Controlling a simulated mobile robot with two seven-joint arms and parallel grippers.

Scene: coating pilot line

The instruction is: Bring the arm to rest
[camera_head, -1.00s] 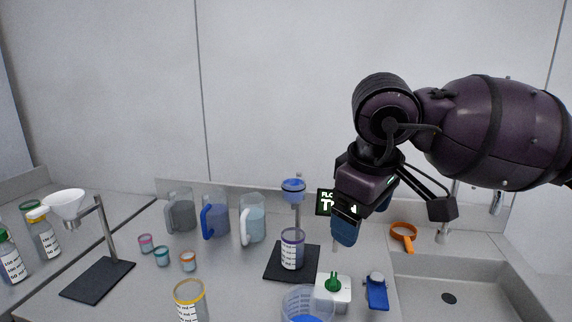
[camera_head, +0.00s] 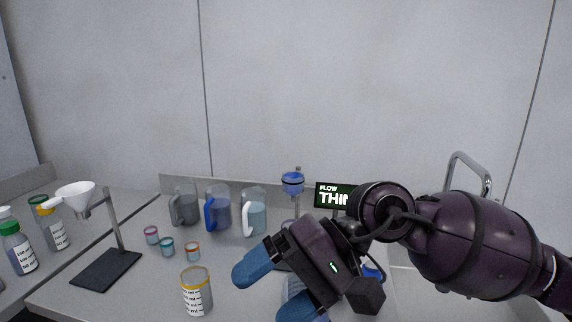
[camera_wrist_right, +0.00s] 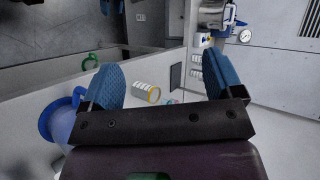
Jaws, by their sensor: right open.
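My right arm comes in from the right in the head view. Its gripper (camera_head: 277,290) has blue fingers spread apart with nothing between them, pointing down and left above the front of the bench. The right wrist view also shows the open blue fingers (camera_wrist_right: 162,88). A jar with a yellow rim (camera_head: 197,291) stands left of the gripper, apart from it. It also shows beyond the fingers in the wrist view (camera_wrist_right: 146,92). The arm hides most of the stand with the blue cup (camera_head: 292,183) and much of the sink. My left gripper is not in view.
Grey, blue and clear pitchers (camera_head: 217,212) stand along the back wall. Small coloured-rim cups (camera_head: 167,247) sit in front of them. A white funnel on a stand (camera_head: 76,198) and bottles (camera_head: 18,250) are at the left. A display (camera_head: 331,195) stands behind the arm.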

